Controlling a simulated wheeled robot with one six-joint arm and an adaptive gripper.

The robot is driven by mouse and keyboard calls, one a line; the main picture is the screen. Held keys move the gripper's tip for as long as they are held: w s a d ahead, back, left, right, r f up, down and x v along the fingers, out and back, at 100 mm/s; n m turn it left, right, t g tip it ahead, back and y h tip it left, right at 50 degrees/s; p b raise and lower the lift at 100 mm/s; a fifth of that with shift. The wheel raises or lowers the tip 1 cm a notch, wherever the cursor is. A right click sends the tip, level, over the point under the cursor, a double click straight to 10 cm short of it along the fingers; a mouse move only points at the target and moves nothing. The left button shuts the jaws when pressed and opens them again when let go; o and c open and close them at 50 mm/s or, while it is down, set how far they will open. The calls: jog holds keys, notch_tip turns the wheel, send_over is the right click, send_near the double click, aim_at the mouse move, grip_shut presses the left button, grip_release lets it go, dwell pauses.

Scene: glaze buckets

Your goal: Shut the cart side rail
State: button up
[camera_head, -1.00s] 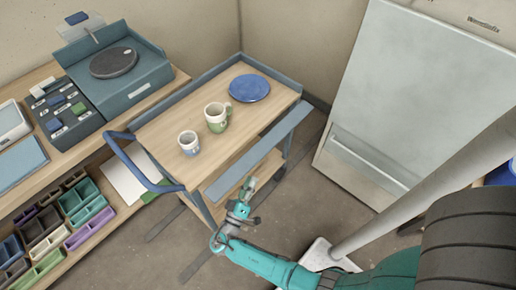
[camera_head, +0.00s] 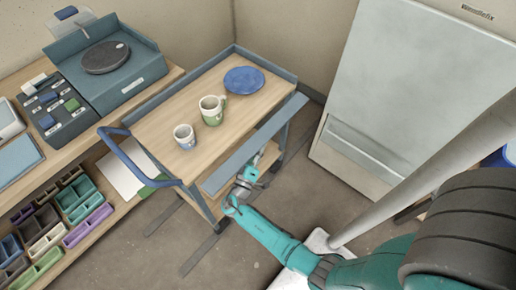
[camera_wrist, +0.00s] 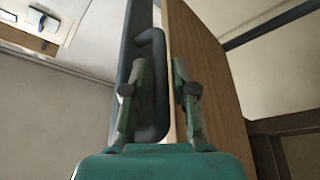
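The cart (camera_head: 155,128) has a wooden top, and its grey-blue side rail (camera_head: 255,146) runs along the near right side. The rail hangs out from the top's edge, folded outward and not upright. My gripper (camera_head: 258,164) is just under the rail's outer edge, near its middle. In the wrist view my gripper (camera_wrist: 160,68) has its fingers apart. The dark rail (camera_wrist: 130,75) with a loop-shaped handle (camera_wrist: 157,45) is behind and beside the left finger. A wooden board of the cart (camera_wrist: 205,75) is behind the right finger. Whether the fingers touch the handle cannot be told.
On the cart top stand a small cup (camera_head: 185,137), a green-and-white mug (camera_head: 212,110) and a blue plate (camera_head: 244,80). A workbench (camera_head: 88,120) with trays is at left. A grey-white cabinet (camera_head: 410,90) stands at right.

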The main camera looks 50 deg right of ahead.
jog(key=shift+c, duration=0.3)
grip_shut()
